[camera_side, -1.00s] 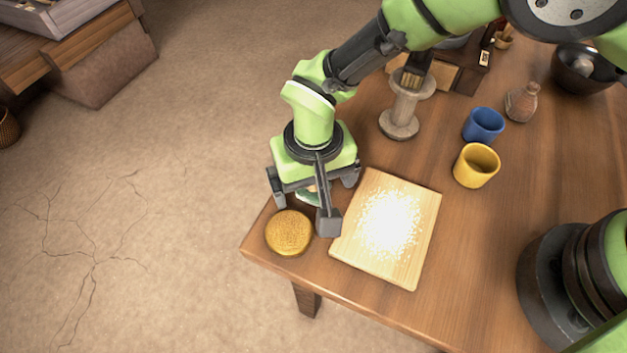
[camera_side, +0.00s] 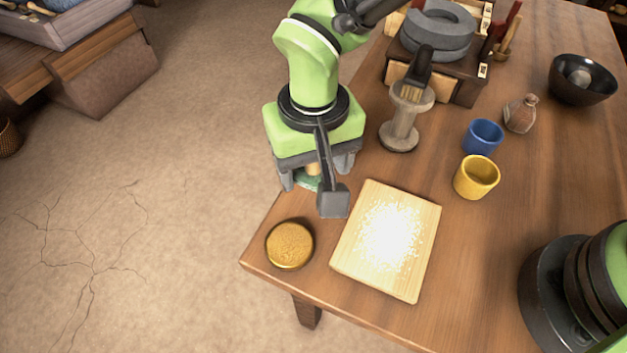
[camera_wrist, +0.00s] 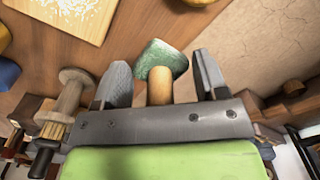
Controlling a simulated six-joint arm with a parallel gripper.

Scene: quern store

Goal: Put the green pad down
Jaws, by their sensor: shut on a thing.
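The green pad (camera_wrist: 158,57) shows in the wrist view with a round wooden handle (camera_wrist: 160,86) between my fingers. In the side view the pad (camera_side: 308,182) is mostly hidden by my near finger. My gripper (camera_side: 312,190) is shut on the pad and holds it near the table's left edge, behind the round golden disc (camera_side: 290,245) and to the left of the flour-strewn board (camera_side: 350,250). The pad looks raised off the table, but its height is hard to tell.
A spool-like stand (camera_side: 402,135) with a brush is close to the right of my gripper. A yellow cup (camera_side: 476,178), blue cup (camera_side: 483,137), small jug (camera_side: 520,115) and dark bowl (camera_side: 582,80) stand farther right. The stone quern (camera_side: 438,35) is behind.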

